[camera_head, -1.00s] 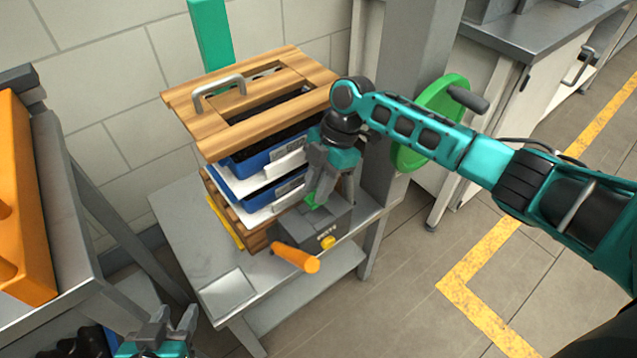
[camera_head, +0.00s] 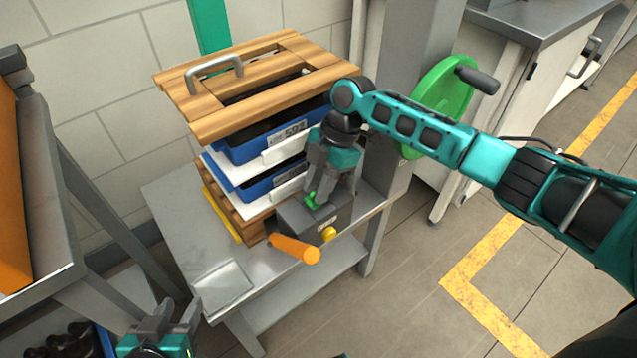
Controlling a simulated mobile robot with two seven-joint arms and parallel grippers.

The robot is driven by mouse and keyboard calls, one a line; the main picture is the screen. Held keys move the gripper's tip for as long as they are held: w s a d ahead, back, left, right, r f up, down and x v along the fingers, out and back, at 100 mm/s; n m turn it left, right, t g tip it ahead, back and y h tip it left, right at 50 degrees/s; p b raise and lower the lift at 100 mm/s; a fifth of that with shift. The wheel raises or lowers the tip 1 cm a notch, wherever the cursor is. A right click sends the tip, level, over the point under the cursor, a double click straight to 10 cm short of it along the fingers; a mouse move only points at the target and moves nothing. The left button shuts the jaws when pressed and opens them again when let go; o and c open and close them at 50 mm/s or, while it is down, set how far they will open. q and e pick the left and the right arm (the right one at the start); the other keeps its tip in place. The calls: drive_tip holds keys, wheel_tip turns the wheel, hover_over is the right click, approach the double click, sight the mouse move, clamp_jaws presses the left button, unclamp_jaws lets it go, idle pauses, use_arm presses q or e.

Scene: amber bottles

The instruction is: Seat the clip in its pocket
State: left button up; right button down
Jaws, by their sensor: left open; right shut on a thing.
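A small green clip (camera_head: 311,200) sits between the fingertips of my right gripper (camera_head: 318,196), right at the top of a dark grey box (camera_head: 322,218). My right gripper points down and is shut on the clip. The pocket itself is hidden by the fingers, and I cannot tell whether the clip is inside it or just above. My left gripper (camera_head: 172,318) is open and empty at the bottom left, well away from the box.
The grey box is on a metal table (camera_head: 190,235) with an orange handle (camera_head: 295,249) and a yellow knob (camera_head: 329,234) at its front. Behind it stand stacked blue trays (camera_head: 262,145) under a wooden frame (camera_head: 200,121). A green handwheel (camera_head: 440,100) is to the right.

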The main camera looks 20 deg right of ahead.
drive_tip(key=shift+f+b, duration=0.3)
drive_tip(key=shift+f, duration=0.15)
drive_tip(key=shift+f+b, duration=0.3)
drive_tip(key=shift+f, duration=0.2)
drive_tip(key=c, duration=0.8)
unclamp_jaws()
